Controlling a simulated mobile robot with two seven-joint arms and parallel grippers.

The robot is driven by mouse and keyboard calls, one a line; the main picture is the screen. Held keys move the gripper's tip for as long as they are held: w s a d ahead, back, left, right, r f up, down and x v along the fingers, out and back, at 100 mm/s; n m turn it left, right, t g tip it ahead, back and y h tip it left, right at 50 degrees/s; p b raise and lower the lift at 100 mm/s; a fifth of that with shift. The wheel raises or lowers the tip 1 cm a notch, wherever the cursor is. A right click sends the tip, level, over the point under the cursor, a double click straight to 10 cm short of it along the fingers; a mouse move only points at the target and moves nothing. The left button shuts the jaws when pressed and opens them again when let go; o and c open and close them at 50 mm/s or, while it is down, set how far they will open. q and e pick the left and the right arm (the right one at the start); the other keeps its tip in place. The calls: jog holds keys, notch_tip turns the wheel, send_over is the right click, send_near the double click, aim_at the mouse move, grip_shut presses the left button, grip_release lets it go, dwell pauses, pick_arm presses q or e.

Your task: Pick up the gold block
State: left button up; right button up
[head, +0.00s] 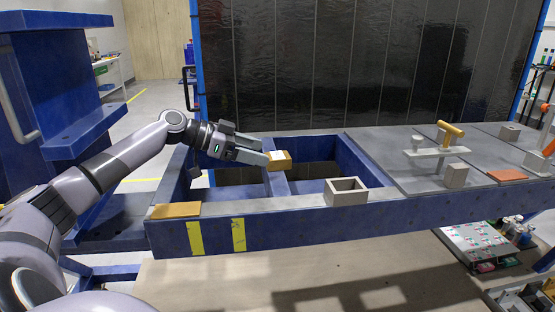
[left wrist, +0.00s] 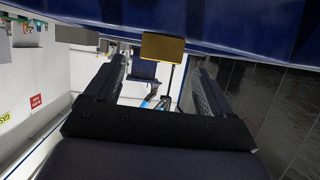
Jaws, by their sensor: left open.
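The gold block (head: 280,161) is a small box with a lighter top, at the blue divider between the two openings of the blue frame. My left gripper (head: 257,149) reaches in from the left, its fingers spread, with the tips close to the block's left side. In the left wrist view, the gold block (left wrist: 162,47) shows beyond the tips of the open left gripper (left wrist: 160,72), roughly centred between the fingers and against a blue beam. Nothing is held. The exact gap between fingertips and block is hard to tell. My right gripper is not in view.
A hollow grey box (head: 346,196) stands on the front blue beam, right of the block. A flat tan plate (head: 175,211) lies at the frame's left corner. A gold cylinder (head: 450,128) and grey fixtures sit on the grey table (head: 400,175). A dark panel (head: 360,70) stands behind.

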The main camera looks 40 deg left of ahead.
aim_at(275, 155)
pick_arm(q)
jog(key=p+x, duration=0.1)
jog(key=x, duration=0.2)
jog(key=shift+w+d+p, duration=0.15)
jog(key=shift+w+p, duration=0.05)
jog(key=shift+p, duration=0.15)
jog(key=shift+w+d+f, duration=0.3)
jog(key=shift+w+f, duration=0.1)
jog(key=shift+w, duration=0.05)
jog(key=c, duration=1.5)
jog(key=shift+r, duration=0.15)
grip_shut()
jog(key=shift+r, duration=0.1)
